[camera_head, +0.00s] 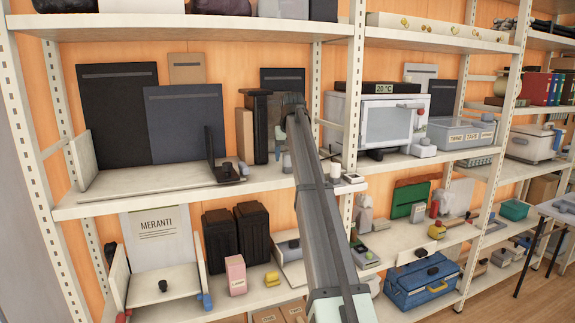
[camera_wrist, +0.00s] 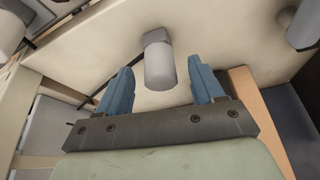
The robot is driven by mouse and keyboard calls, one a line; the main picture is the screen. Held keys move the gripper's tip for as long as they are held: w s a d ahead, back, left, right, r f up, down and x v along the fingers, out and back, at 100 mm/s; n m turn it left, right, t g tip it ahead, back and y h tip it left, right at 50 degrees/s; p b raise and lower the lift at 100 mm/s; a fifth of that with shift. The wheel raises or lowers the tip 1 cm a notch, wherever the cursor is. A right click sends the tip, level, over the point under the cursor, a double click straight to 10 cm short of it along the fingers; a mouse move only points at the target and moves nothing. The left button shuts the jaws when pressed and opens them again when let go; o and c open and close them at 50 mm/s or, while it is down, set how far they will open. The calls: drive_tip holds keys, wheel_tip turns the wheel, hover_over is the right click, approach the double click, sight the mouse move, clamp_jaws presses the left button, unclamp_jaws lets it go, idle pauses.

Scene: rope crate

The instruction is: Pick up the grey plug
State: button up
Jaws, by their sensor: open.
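In the wrist view, a light grey rounded cylinder with a darker grey end piece, which looks like the grey plug (camera_wrist: 160,68), lies on a pale surface. My gripper (camera_wrist: 160,80) is open, with one blue finger on each side of the plug in that view. Gaps show between the plug and both fingers, and nothing is held. Whether the plug sits at fingertip depth is unclear. In the head view my gripper (camera_head: 288,118) is at the middle shelf, left of the white oven.
A second grey rounded piece (camera_wrist: 304,24) is at the wrist view's upper right. In the head view, a tall black holder (camera_head: 257,128) stands left of my gripper and the white oven (camera_head: 388,122) right. A shelf post (camera_head: 352,90) stands close by.

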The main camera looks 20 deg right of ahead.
drive_tip(key=shift+x, duration=1.05)
clamp_jaws()
drive_tip(key=shift+r, duration=0.1)
